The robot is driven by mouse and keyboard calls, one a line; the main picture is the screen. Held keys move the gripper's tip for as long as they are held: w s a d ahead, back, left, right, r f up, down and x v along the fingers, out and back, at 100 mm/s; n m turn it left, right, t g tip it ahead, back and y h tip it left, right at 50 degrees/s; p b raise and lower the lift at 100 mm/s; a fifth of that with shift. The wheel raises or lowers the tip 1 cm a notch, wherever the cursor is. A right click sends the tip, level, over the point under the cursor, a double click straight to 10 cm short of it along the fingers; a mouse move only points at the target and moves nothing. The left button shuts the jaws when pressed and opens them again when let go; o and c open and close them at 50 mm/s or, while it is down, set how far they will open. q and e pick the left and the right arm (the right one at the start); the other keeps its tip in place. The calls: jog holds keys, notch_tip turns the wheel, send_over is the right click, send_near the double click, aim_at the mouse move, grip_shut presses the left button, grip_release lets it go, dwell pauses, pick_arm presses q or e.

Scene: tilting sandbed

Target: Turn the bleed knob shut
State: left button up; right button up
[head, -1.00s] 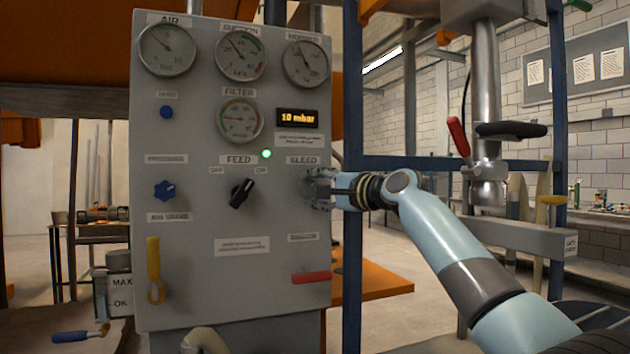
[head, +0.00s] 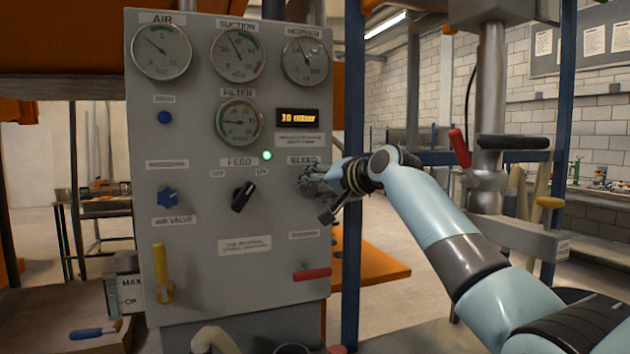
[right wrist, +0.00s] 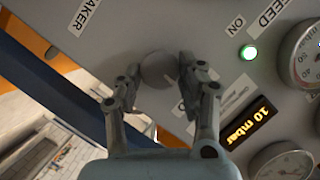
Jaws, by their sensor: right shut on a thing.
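The bleed knob (right wrist: 158,70) is a round grey knob on the grey control panel (head: 205,290), under the BLEED label (head: 303,160). In the head view my right gripper (head: 312,182) covers most of it at the panel's right edge. In the right wrist view my right gripper (right wrist: 155,80) has one finger on each side of the knob and is shut on it. How far the knob is turned cannot be told. My left gripper is not in view.
The black FEED switch (head: 243,196) sits left of the bleed knob. A red lever (head: 312,274) is lower down, and a blue post (head: 353,200) stands beside the panel. A green light (head: 267,155) is lit and the display (head: 298,118) reads about 10 mbar.

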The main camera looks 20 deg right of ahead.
jog(key=shift+f, duration=0.15)
dwell(0.4)
jog(key=o, duration=1.2)
jog(key=shift+s, duration=0.1)
jog(key=v, duration=1.2)
